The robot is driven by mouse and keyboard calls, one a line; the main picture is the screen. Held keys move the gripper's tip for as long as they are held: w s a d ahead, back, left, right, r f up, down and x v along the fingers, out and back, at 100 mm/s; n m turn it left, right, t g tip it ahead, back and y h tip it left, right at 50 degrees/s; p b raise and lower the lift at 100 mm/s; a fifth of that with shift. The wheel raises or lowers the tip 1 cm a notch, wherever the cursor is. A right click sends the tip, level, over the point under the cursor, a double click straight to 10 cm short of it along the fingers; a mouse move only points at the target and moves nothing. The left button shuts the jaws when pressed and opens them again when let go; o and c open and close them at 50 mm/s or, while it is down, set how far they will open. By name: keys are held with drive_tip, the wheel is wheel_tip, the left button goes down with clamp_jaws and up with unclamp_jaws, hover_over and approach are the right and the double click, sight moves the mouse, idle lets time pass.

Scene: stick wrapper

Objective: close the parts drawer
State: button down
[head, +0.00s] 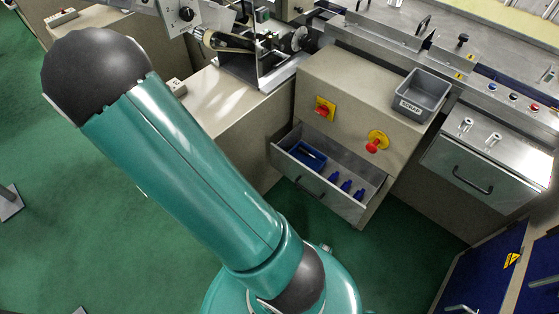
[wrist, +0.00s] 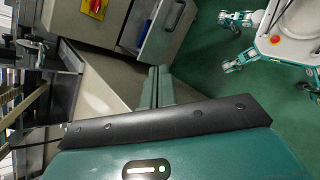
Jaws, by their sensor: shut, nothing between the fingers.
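The parts drawer (head: 366,206) is a grey metal drawer, pulled open from the beige cabinet below two red knobs in the head view. It holds a blue tray (head: 306,155) and several small blue bottles (head: 346,185). Its front has a dark bar handle. The open drawer also shows at the top of the wrist view (wrist: 160,35), with its front facing right. My gripper (wrist: 157,70) has two teal fingers side by side, shut and empty. In the wrist view the fingertips appear below the drawer, apart from it. The head view does not show the gripper.
A grey bin (head: 420,94) sits on the cabinet top. A red knob (head: 376,145) sticks out above the drawer. A closed steel drawer (head: 480,172) stands to the right. A machine (head: 262,50) stands on the left counter. The green floor before the drawer is partly clear.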

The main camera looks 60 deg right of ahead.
drive_tip(key=s+d+f+n+g+h, duration=0.15)
drive_tip(key=d+f+n+h, duration=0.45)
drive_tip(key=f, duration=0.7)
drive_tip(key=n+t+h, duration=0.3)
drive_tip(key=n+t, duration=0.1)
drive_tip(key=n, duration=0.2)
approach(287, 157)
drive_tip(key=d, duration=0.4)
drive_tip(key=s+d, duration=0.1)
drive_tip(key=d, duration=0.1)
drive_tip(key=shift+d, duration=0.4)
drive_tip(key=shift+d, duration=0.1)
